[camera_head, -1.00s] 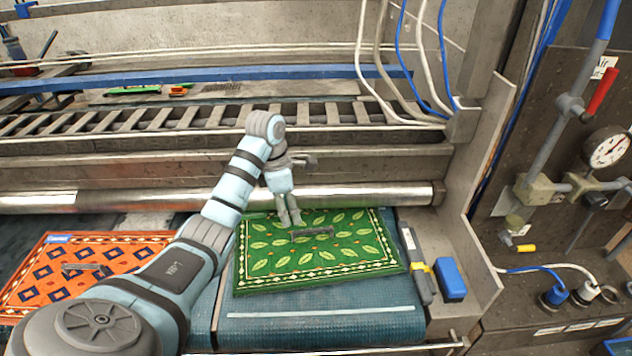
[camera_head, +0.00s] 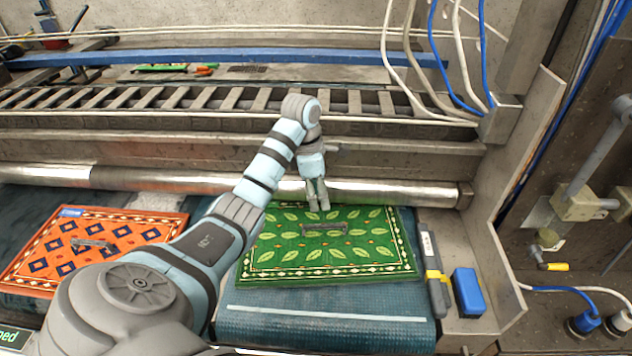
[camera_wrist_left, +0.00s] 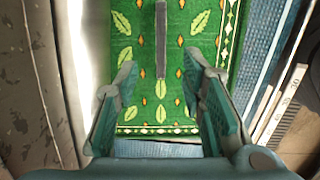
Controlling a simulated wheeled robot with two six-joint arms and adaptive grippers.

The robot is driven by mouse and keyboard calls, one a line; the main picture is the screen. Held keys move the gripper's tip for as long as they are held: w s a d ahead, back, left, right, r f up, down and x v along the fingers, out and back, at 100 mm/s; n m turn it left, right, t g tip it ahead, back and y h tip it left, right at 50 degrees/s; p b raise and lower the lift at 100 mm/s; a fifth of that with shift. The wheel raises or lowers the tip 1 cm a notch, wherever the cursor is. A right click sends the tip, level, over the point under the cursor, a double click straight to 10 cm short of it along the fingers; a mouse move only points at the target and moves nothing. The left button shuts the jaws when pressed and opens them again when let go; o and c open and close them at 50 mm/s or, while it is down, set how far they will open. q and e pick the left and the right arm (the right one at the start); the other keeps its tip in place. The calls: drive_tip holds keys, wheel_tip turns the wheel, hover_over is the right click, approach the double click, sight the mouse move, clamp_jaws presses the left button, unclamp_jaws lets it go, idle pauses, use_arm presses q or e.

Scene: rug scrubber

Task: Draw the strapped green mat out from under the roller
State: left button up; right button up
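The green leaf-patterned mat (camera_head: 282,262) lies on the blue-green belt. Its back edge meets the steel roller (camera_head: 400,192); I cannot tell how far it reaches under. A dark grey strap (camera_head: 324,229) lies across its middle; it also shows in the left wrist view (camera_wrist_left: 161,40). My left gripper (camera_head: 318,207) is above the mat's back part, just behind the strap and close to the roller. In the left wrist view the gripper (camera_wrist_left: 163,98) has its fingers wide apart and nothing between the tips. The strap is beyond the fingertips. My right gripper does not show.
An orange patterned mat (camera_head: 130,235) with its own strap lies to the left. A blue block (camera_head: 467,292) and a grey-yellow tool (camera_head: 435,280) sit on the ledge right of the belt. Bare belt (camera_head: 300,325) lies in front of the green mat.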

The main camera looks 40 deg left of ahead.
sight(324, 225)
use_arm(q)
drive_tip(key=f+b, duration=0.6)
drive_tip(key=f, duration=0.1)
drive_tip(key=w+d+f+b, duration=0.1)
drive_tip(key=f+b, duration=0.2)
drive_tip(key=f, duration=0.1)
drive_tip(key=shift+f, duration=0.25)
drive_tip(key=shift+d+f, duration=0.15)
drive_tip(key=shift+f, duration=0.2)
drive_tip(key=shift+r, duration=0.1)
clamp_jaws()
